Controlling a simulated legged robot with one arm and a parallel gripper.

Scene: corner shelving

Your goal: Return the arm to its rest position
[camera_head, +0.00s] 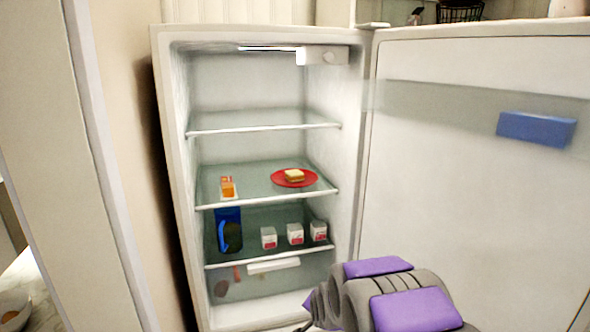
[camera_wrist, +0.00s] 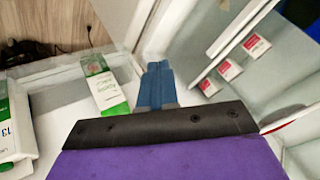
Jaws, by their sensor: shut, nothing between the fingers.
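My arm, grey with purple pads, reaches in from the bottom right of the head view, in front of the open fridge (camera_head: 172,150). In the wrist view my gripper (camera_wrist: 157,82) shows as two blue-grey fingers lying together, with nothing held between them. A green and white carton (camera_wrist: 107,90) stands just left of the fingers in that view. I cannot clearly make out the fingertips in the head view.
The fridge door (camera_head: 470,190) stands open on the right, with a blue box (camera_head: 536,129). Shelves hold a red plate (camera_head: 280,184) with food, a blue pitcher (camera_head: 224,232) and white-and-red containers (camera_head: 295,234). A wall edge (camera_head: 100,160) rises on the left.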

